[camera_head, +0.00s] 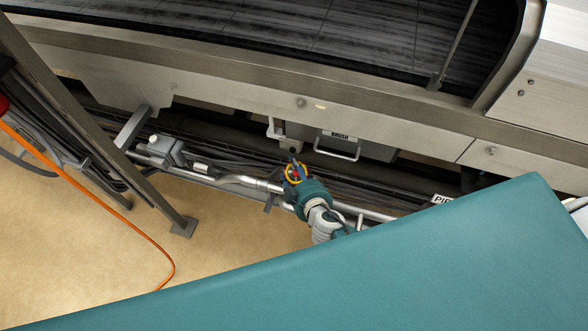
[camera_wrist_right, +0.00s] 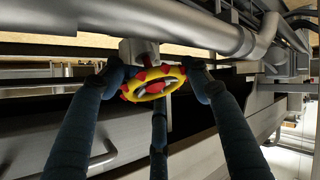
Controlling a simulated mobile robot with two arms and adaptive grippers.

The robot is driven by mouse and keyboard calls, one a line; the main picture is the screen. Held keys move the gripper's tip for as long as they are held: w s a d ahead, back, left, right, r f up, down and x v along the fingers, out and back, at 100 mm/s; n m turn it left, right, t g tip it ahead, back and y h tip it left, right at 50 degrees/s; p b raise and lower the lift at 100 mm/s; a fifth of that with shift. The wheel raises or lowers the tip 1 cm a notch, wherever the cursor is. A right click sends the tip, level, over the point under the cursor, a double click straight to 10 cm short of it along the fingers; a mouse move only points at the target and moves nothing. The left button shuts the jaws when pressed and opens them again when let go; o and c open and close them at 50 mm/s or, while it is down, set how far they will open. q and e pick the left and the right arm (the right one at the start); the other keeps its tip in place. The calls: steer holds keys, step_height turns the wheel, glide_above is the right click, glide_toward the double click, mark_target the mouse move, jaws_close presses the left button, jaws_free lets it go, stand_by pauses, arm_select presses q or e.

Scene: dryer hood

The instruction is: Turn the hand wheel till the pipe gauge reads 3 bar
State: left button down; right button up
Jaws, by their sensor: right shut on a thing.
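The hand wheel (camera_wrist_right: 153,83) is yellow with red knobs and a red hub, in the middle of the right wrist view under a silver pipe. In the head view the hand wheel (camera_head: 295,171) is small, at the pipe near the centre. My right gripper (camera_head: 296,175) reaches it from the lower right. In the right wrist view my right gripper's fingers (camera_wrist_right: 155,80) are shut on the wheel, one at each side of the rim and a third below. My left gripper is not in view. No gauge face can be made out in either view.
A silver pipe (camera_head: 240,182) runs along the machine's underside, with a grey box (camera_head: 166,150) to the left. A slanted metal leg (camera_head: 95,125) and an orange cable (camera_head: 120,222) are at the left. A large teal surface (camera_head: 400,270) covers the lower right.

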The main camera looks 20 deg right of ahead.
steer(key=shift+w+d+r, duration=0.35)
steer(key=shift+d+r, duration=0.05)
steer(key=o, duration=1.3)
steer(key=shift+o, duration=0.3)
steer(key=shift+s+f, duration=0.15)
steer(key=shift+s+a, duration=0.15)
steer(key=v, duration=1.2)
steer(key=shift+f, duration=0.1)
